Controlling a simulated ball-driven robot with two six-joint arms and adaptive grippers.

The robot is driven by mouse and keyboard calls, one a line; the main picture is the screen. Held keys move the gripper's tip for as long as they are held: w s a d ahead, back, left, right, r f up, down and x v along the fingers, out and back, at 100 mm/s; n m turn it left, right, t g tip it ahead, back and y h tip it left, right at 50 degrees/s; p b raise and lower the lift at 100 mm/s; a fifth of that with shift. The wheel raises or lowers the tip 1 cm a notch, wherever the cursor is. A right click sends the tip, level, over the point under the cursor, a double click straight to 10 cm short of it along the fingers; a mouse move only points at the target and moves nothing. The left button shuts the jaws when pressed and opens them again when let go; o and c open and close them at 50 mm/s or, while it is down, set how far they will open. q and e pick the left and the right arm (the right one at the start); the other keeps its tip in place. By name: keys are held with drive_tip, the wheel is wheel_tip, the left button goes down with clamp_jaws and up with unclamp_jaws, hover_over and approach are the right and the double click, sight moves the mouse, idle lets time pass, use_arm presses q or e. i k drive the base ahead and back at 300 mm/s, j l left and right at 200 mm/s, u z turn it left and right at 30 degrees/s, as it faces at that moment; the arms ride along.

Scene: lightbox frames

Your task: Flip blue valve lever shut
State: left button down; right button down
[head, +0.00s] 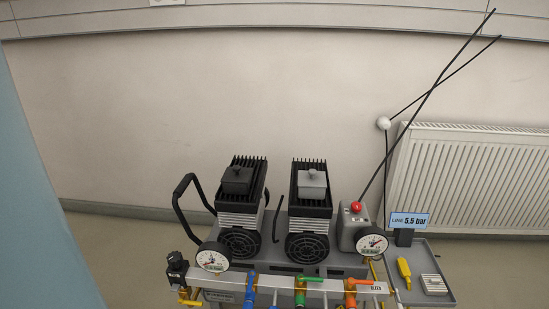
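The blue valve lever (250,287) stands on the pale manifold bar (275,284) at the bottom of the head view. Its lower part is close to the frame's bottom edge, and I cannot tell whether it is in the open or shut position. A green lever (308,279) and an orange lever (358,281) sit to its right on the same bar. A black-faced compressor with two motors stands behind the bar. Neither of my grippers shows in the head view.
Two round gauges, left (213,258) and right (372,242), flank the manifold. A grey tray (447,296) at right holds a yellow tool (404,271). A sign (409,220) reads 5.5 bar. A black handle (181,204) rises at left. A radiator (475,180) stands behind.

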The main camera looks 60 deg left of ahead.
sight(252, 273)
drive_tip(key=u, duration=2.2)
